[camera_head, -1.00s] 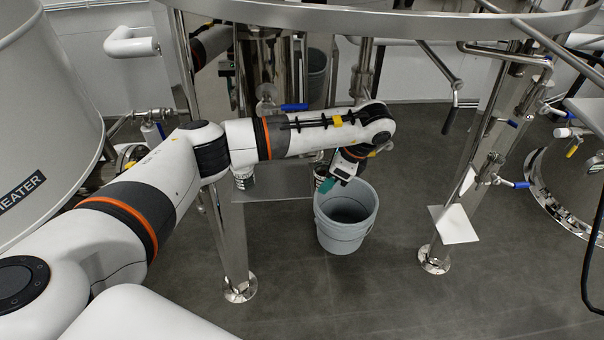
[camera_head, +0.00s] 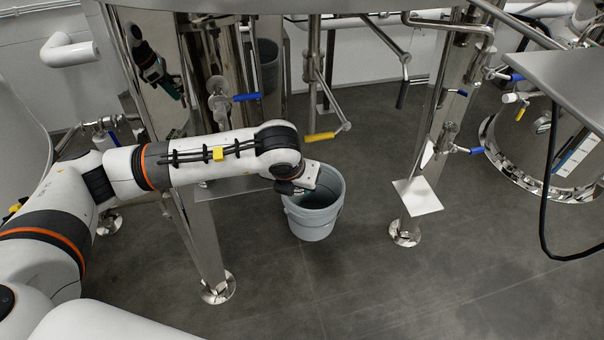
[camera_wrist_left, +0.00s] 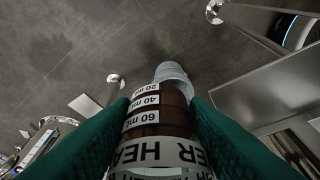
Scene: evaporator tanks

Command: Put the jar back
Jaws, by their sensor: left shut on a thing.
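The jar (camera_wrist_left: 158,122) shows in the left wrist view. It holds something dark brown and has white labels with mL marks and part of the word HEATER. My left gripper (camera_wrist_left: 157,128) has teal fingers shut on the jar's two sides. In the head view, my left arm reaches to just above the near left rim of the grey bucket. My own wrist hides the fingers and the jar there. My right gripper is not in view.
The grey bucket (camera_head: 317,206) stands on the floor between steel legs. A low steel plate (camera_head: 234,187) lies left of it, behind my arm. A yellow-handled valve (camera_head: 320,137) is behind the bucket. A square plate (camera_head: 417,196) sticks out at the right leg. Front floor is clear.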

